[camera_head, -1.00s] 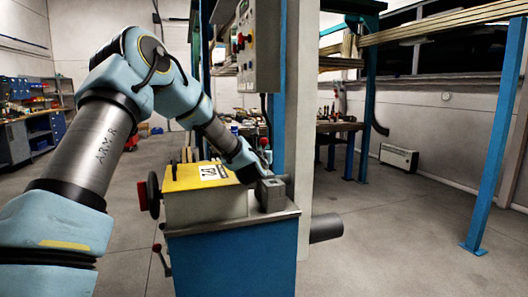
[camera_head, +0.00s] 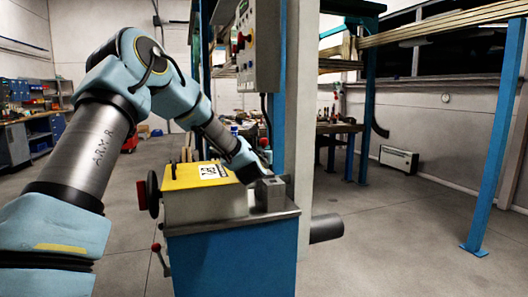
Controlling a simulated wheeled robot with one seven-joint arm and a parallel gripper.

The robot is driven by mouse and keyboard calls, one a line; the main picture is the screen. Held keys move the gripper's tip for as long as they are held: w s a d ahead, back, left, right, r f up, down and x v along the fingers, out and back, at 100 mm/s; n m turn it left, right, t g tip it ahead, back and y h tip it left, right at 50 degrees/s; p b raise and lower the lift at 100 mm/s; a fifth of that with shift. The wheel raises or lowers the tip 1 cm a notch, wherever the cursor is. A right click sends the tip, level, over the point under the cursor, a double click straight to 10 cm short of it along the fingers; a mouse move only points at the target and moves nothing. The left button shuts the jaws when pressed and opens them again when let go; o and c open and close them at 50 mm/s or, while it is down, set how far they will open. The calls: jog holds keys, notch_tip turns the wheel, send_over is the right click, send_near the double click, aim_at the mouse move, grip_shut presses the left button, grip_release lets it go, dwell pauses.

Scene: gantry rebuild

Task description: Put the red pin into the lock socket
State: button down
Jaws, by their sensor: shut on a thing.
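My gripper (camera_head: 258,172) is at the end of the arm, low over the right part of the blue cabinet's top. It is right beside the grey block (camera_head: 271,194), which looks like the lock socket. The gripper is shut on the red pin. A small red end (camera_head: 263,142) shows just above the gripper, but I cannot tell whether it belongs to the pin. The fingertips and the rest of the pin are hidden or too small to make out. The socket's opening is not clear from here.
The blue cabinet (camera_head: 232,265) carries a yellow-topped box (camera_head: 187,177) left of the block, with a handwheel (camera_head: 153,194) on its side. A grey control box (camera_head: 258,45) and a post (camera_head: 297,120) stand close behind. The floor at right is open.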

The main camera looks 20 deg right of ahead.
jog(key=shift+f+b, duration=1.9)
jog(key=shift+b, duration=0.3)
jog(key=shift+a+f, duration=0.1)
jog(key=shift+f, duration=0.25)
jog(key=shift+a+f+b, duration=0.25)
jog(key=shift+f+b, duration=0.95)
jog(key=shift+b, duration=0.25)
jog(key=shift+c, duration=1.3)
grip_release()
jog(key=shift+r, duration=0.15)
jog(key=shift+w+r+p, duration=0.15)
jog(key=shift+r+p, duration=0.25)
jog(key=shift+r, duration=0.45)
jog(key=shift+w+r+p, duration=0.1)
jog(key=shift+r+p, duration=0.3)
jog(key=shift+r, duration=0.45)
jog(key=shift+s+d+r+p, duration=0.15)
jog(key=shift+r+p, duration=0.25)
jog(key=shift+r, duration=0.9)
jog(key=shift+s+d+r+p, duration=0.15)
jog(key=shift+r+p, duration=0.25)
jog(key=shift+r, duration=0.85)
jog(key=shift+w, duration=0.1)
